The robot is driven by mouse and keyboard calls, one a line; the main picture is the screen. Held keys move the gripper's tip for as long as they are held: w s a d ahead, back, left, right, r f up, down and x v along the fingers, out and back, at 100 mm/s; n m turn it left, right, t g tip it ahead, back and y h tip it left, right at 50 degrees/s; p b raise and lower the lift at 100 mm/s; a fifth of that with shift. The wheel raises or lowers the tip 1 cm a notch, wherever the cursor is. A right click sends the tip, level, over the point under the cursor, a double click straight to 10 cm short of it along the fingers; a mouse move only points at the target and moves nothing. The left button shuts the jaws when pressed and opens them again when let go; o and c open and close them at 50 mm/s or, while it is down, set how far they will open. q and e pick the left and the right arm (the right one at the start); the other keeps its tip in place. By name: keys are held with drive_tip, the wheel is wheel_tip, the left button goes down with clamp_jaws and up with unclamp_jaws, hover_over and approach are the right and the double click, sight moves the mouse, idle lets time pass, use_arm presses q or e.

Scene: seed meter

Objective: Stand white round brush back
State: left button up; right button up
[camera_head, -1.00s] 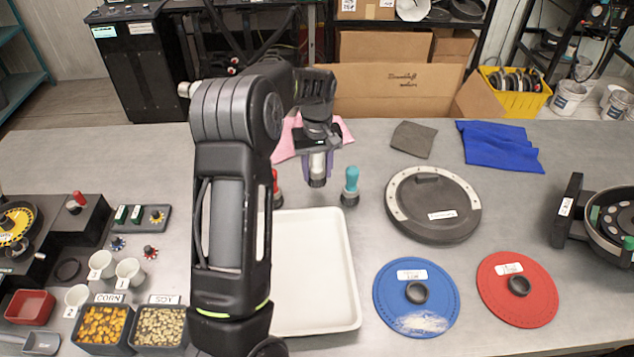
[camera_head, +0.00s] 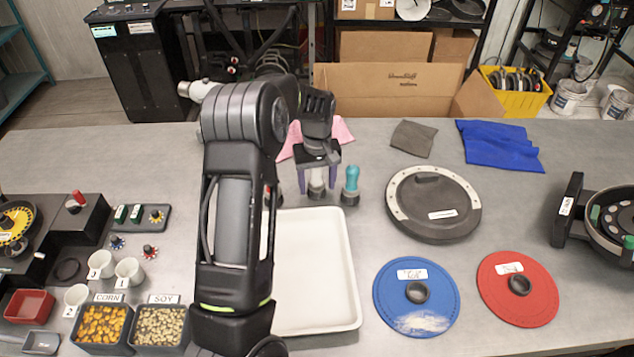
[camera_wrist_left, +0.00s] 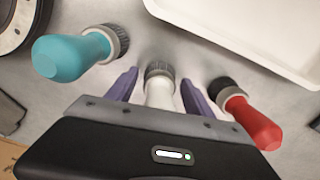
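The white round brush (camera_wrist_left: 160,92) stands upright on the table, bristle end down, between the teal brush (camera_wrist_left: 75,52) and the red brush (camera_wrist_left: 252,122). In the head view the white brush (camera_head: 316,186) shows under my left gripper. My left gripper (camera_head: 318,184) is open, with its purple fingers on either side of the white brush. In the left wrist view, gaps show between the fingers (camera_wrist_left: 160,92) and the brush. The teal brush (camera_head: 351,184) stands just to the right. The red brush is mostly hidden behind my left arm in the head view. My right gripper is not in view.
A white tray (camera_head: 325,290) lies in front of the brushes, partly behind my arm. A round dark disc housing (camera_head: 440,215) lies to the right, with blue (camera_head: 390,300) and red (camera_head: 530,305) discs nearer. A pink cloth (camera_head: 343,131) lies behind the gripper.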

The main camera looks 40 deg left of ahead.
use_arm(q)
wheel_tip(320, 180, up, 12)
drive_tip(key=shift+r, duration=0.15)
idle(0.7)
